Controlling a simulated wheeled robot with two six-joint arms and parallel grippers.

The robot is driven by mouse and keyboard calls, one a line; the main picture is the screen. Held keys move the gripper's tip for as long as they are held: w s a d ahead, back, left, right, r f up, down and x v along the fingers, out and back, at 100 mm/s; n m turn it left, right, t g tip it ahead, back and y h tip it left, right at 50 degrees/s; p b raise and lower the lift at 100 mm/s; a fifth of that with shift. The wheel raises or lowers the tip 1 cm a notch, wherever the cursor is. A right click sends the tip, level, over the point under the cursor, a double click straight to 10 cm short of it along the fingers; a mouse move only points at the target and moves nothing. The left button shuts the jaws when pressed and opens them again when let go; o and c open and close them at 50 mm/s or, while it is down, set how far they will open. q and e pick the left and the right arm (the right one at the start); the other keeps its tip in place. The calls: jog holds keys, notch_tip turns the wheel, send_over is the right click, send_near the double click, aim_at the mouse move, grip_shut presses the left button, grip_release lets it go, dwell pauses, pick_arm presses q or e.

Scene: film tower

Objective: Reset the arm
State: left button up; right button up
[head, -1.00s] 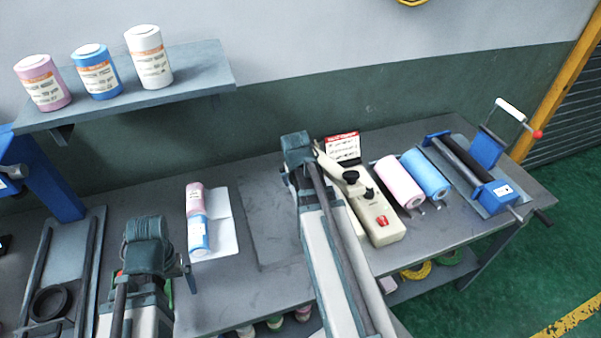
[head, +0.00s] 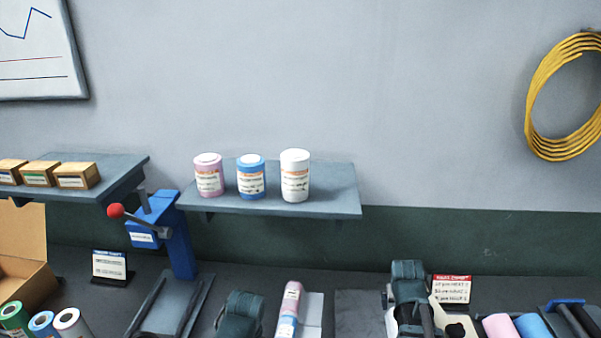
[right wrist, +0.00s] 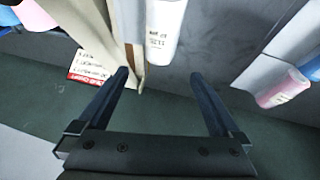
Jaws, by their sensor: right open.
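My right gripper (right wrist: 158,75) is open in the right wrist view, with its two dark fingers spread apart. A white labelled cylinder (right wrist: 165,30) shows ahead of the fingers, above the gap between them; nothing is gripped. In the head view my right wrist stands at the lower right, left of the red-topped sign (head: 452,288), and hides its own fingers. My left wrist is at the bottom centre-left, left of a pink roll (head: 291,298) above a blue roll (head: 286,327). Its fingertips cannot be made out. The pink roll also shows at the right wrist view's right (right wrist: 272,93).
A wall shelf (head: 335,195) holds pink (head: 208,175), blue (head: 251,177) and white (head: 295,176) containers. A blue press (head: 172,235) stands left. Beside the right arm are a beige device (head: 445,315) and lying pink (head: 500,327) and blue (head: 532,326) rolls.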

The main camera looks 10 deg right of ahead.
pick_arm(q)
notch_tip(320, 180, down, 12)
jog(key=b, duration=1.2)
jog(key=shift+f, duration=0.15)
pick_arm(e)
jog(key=x, duration=1.3)
jog(key=shift+d+f, duration=0.15)
jog(key=shift+f, duration=0.1)
jog(key=shift+w, duration=0.15)
